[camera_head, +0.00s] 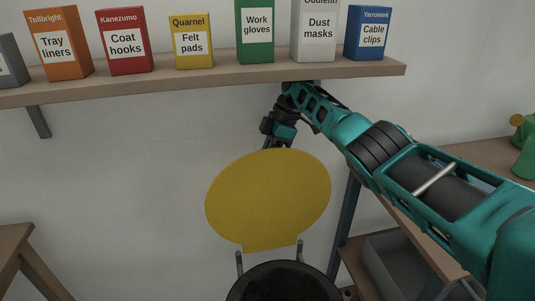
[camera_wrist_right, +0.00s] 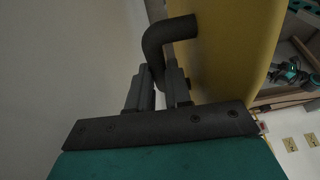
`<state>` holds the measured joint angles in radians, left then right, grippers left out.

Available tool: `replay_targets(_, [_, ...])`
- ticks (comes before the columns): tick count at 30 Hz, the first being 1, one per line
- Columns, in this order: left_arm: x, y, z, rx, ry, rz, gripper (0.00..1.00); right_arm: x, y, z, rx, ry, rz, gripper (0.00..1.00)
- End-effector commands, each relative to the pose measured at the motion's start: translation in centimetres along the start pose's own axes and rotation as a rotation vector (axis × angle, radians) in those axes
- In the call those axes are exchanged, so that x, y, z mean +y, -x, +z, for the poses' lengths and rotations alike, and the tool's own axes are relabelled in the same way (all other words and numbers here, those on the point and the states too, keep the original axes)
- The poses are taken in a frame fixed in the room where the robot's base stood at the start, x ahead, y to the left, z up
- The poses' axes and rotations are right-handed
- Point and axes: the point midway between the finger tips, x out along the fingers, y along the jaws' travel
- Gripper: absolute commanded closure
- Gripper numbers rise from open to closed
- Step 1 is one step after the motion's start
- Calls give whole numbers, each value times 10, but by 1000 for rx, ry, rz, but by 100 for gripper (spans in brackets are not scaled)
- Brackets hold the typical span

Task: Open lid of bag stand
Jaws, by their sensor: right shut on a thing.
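The yellow round lid (camera_head: 268,198) stands raised, close to upright, above the dark round mouth of the bag stand (camera_head: 285,268) at the bottom of the head view. A tab at the lid's lower edge sits between two grey hinge posts. In the right wrist view, the lid (camera_wrist_right: 240,50) is at the right, with a dark bent handle (camera_wrist_right: 168,32) on it. My right gripper (camera_wrist_right: 158,85) is shut on this handle. In the head view my right arm reaches behind the lid's top edge, and its fingertips are hidden. My left gripper is not in view.
A wall shelf (camera_head: 200,82) with several labelled boxes runs above, and my right forearm passes close to its right end. A table with a grey bin (camera_head: 400,262) below stands at the right. A wooden table (camera_head: 18,240) is at lower left.

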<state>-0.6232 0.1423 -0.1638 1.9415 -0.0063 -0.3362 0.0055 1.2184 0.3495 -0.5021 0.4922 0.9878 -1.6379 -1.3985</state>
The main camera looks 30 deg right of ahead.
Motion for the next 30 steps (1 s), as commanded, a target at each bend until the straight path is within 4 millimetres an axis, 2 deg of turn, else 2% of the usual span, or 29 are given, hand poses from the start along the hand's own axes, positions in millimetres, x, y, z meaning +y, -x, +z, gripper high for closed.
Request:
replay_targets(1, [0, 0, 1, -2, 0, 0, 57, 1, -5, 3, -4, -12, 3, 100])
replay_targets(14, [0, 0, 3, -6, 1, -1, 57, 0, -6, 4, -4, -17, -4, 100])
replay_targets(15, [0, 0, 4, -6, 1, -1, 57, 0, -6, 4, -4, -17, -4, 80])
replay_targets(22, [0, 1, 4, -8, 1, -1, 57, 0, -4, 3, -2, -12, -3, 57])
replay_targets(30, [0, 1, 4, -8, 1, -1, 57, 0, -2, 1, 0, -8, -2, 56])
